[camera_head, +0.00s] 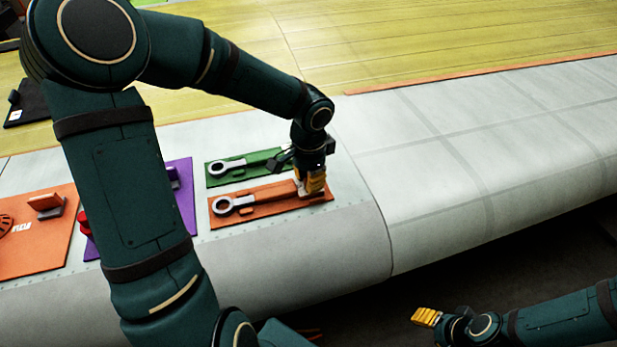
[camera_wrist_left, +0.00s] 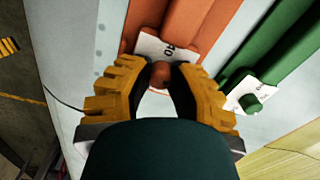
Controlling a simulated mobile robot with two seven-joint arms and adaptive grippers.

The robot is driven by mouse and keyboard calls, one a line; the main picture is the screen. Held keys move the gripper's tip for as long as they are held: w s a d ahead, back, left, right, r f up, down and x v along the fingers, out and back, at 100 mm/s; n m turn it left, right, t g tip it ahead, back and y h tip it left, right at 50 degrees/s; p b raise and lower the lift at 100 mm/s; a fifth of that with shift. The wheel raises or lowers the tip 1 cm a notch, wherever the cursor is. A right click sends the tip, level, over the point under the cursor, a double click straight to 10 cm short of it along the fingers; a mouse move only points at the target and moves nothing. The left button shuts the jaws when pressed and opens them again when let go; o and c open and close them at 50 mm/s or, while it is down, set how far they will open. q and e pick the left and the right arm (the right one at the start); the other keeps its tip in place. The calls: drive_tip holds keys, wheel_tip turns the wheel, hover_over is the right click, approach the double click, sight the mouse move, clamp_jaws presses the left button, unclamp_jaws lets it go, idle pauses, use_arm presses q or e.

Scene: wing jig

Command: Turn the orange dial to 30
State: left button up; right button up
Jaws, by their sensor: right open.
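An orange tool plate (camera_head: 230,217) lies on the grey wing skin, with a tool that has a ringed end on the left. At its right end my left gripper (camera_head: 313,187) reaches down. In the left wrist view the orange dial (camera_wrist_left: 160,76), a small round knob, sits between the two fingertips, which close in on both sides of it. A white label (camera_wrist_left: 150,46) with dark, partly hidden characters lies under it; I cannot read the dial setting. My right gripper (camera_head: 427,317) is open and empty at the lower right, away from the plates.
A similar green plate (camera_head: 225,178) lies just behind; its green knob (camera_wrist_left: 251,103) is close to my right fingertip in the wrist view. A purple plate (camera_head: 184,190) and another orange plate (camera_head: 45,250) lie to the left. The wing surface to the right is clear.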

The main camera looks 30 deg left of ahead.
use_arm(q)
clamp_jaws()
drive_tip(key=shift+n+b, duration=0.5)
drive_tip(key=shift+b, duration=0.1)
drive_tip(key=shift+n, duration=0.4)
drive_tip(key=o, duration=0.8)
unclamp_jaws()
drive_tip(key=shift+r, duration=0.1)
wheel_tip(320, 180, up, 12)
drive_tip(key=shift+d, duration=0.1)
